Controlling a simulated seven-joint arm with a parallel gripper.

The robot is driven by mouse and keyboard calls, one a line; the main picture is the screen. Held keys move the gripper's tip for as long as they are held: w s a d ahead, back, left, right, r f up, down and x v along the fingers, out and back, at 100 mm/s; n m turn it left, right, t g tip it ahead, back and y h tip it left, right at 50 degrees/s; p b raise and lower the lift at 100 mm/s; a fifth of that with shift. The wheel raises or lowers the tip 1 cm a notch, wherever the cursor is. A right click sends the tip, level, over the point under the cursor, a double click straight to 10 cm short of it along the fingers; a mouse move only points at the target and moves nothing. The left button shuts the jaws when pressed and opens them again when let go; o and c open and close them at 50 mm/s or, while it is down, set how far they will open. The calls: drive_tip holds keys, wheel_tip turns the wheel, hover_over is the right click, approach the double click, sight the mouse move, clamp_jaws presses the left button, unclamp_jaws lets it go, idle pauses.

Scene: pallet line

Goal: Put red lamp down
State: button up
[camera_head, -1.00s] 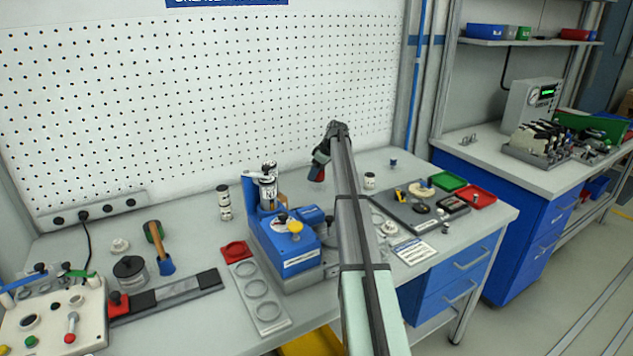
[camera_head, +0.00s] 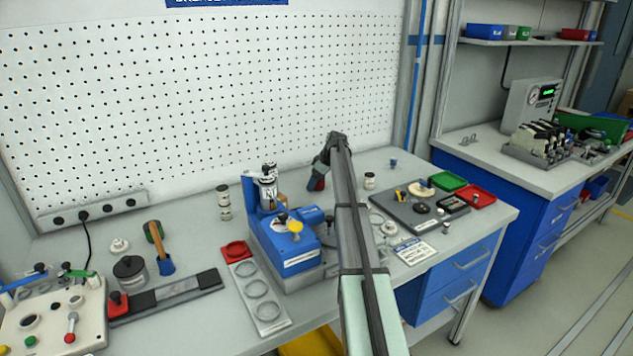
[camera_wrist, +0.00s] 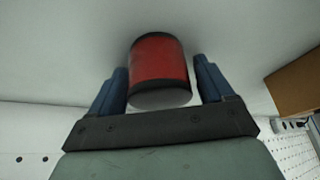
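The red lamp (camera_wrist: 160,68) is a short red cylinder with dark bands at its ends. In the wrist view it is between the two blue fingers of my gripper (camera_wrist: 162,75), with a visible gap on the right side and a very narrow one on the left. The fingers look open around it.
A blue press (camera_head: 285,245) stands left of my arm. A small white jar (camera_head: 369,181) is close to the right of the lamp. A dark tray of parts (camera_head: 420,212) and a red tray (camera_head: 477,195) lie further right. The pegboard (camera_head: 200,90) rises behind.

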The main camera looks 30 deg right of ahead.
drive_tip(key=shift+o, duration=0.4)
drive_tip(key=shift+r, duration=0.15)
drive_tip(key=shift+r, duration=0.25)
drive_tip(key=v, duration=1.1)
drive_tip(key=shift+s+d+r, duration=0.2)
